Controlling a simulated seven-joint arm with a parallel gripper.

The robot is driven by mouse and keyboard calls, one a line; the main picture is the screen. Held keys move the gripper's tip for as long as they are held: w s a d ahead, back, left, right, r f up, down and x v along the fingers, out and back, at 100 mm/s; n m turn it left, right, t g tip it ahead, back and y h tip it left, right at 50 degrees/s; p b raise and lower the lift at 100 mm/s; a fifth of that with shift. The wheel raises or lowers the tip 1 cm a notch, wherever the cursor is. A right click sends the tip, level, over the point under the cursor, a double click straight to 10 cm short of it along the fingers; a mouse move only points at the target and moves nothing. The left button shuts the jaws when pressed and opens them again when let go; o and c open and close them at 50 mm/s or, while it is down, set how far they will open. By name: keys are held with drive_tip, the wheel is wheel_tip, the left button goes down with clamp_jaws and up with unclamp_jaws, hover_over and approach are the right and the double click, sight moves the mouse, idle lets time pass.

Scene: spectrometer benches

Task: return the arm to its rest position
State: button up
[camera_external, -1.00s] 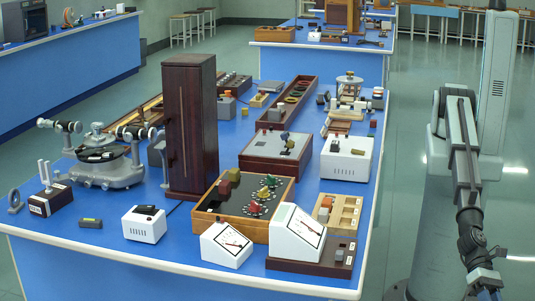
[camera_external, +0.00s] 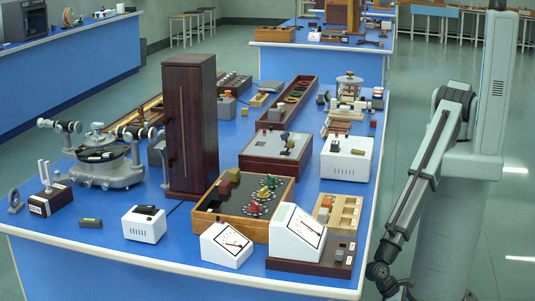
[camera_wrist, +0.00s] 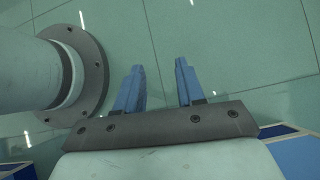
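My gripper (camera_wrist: 160,84) shows in the wrist view with its two blue fingers apart and nothing between them. It points at the bare green tiled floor (camera_wrist: 230,50). In the external view my arm hangs down at the right, beside the bench's right edge. Its wrist is at the bottom of the picture, and the fingers are cut off or hidden there. The blue-topped bench (camera_external: 110,245) stands to the left of my arm.
Near my arm on the bench stand a white slanted meter (camera_external: 297,236), a wooden tray with compartments (camera_external: 345,213) and a white box (camera_external: 346,158). A tall dark cabinet (camera_external: 190,125) stands further left. Open floor (camera_external: 500,225) lies to the right.

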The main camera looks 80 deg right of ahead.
drive_tip(key=w+d+f+n+g+h, duration=0.1)
drive_tip(key=w+d, duration=0.3)
drive_tip(key=d, duration=0.9)
drive_tip(key=w+d, duration=0.4)
drive_tip(key=d, duration=0.9)
drive_tip(key=d+r+t, duration=0.1)
drive_tip(key=d+r, duration=0.1)
drive_tip(key=d, duration=1)
drive_tip(key=d+r+t, duration=0.1)
drive_tip(key=d+r, duration=0.2)
drive_tip(key=d, duration=0.9)
drive_tip(key=shift+w+y, duration=0.4)
